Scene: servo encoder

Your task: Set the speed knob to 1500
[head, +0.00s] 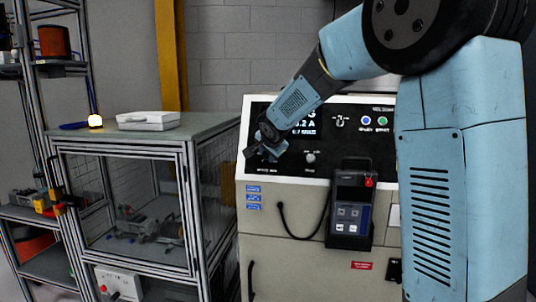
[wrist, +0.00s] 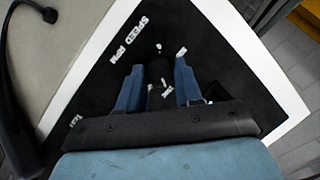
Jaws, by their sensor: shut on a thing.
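The black speed knob (wrist: 158,70) sits on the black panel face in the wrist view, by white lettering that reads SPEED RPM (wrist: 130,36). Small white scale marks surround it, too small to read surely. My gripper (wrist: 159,82) has its two blue fingers on either side of the knob, shut on it. In the head view my gripper (head: 264,150) is at the left part of the control panel (head: 276,169) and hides the knob. A lit display (head: 306,127) is partly covered by my arm, and no speed value can be read.
A second knob (head: 310,157) is just right of my gripper. A handheld pendant (head: 350,205) with a red button hangs on the cabinet front, its black cable (head: 292,232) looping left. A glass-sided enclosure (head: 130,205) with a white case (head: 148,120) on top stands left.

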